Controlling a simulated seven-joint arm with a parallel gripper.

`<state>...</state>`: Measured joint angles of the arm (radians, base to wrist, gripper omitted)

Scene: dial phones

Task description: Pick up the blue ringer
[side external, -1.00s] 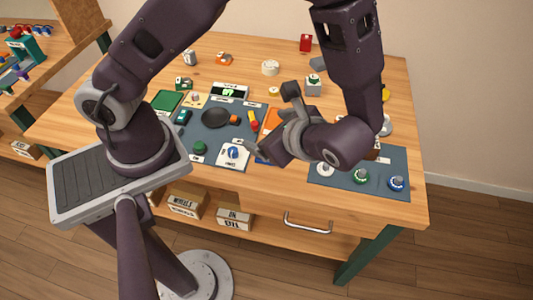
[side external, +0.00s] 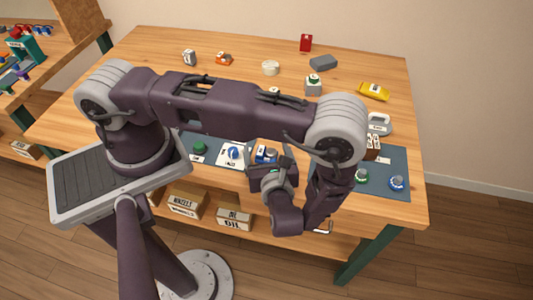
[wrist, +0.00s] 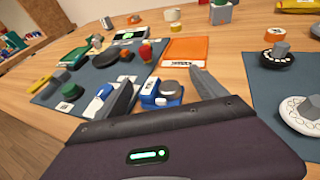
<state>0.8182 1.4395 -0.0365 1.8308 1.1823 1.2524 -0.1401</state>
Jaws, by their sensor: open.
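The blue ringer, a small blue box with a grey dome and a white part, sits near the table's front edge in the side view (side external: 266,155). It also shows in the wrist view (wrist: 170,94), just ahead of my gripper and between its finger lines. My gripper (side external: 269,150) is open and points at the box from the front edge. In the wrist view its two fingers (wrist: 161,82) stand apart either side of the box. I cannot tell whether either finger touches it. My gripper hides part of the box's near side.
A blue dial on a white card (side external: 233,152) lies close left of the ringer. A green knob (side external: 199,147) is further left. An orange tray (wrist: 187,51) lies behind it. Dials with white and black rings (wrist: 277,55) stand at right.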

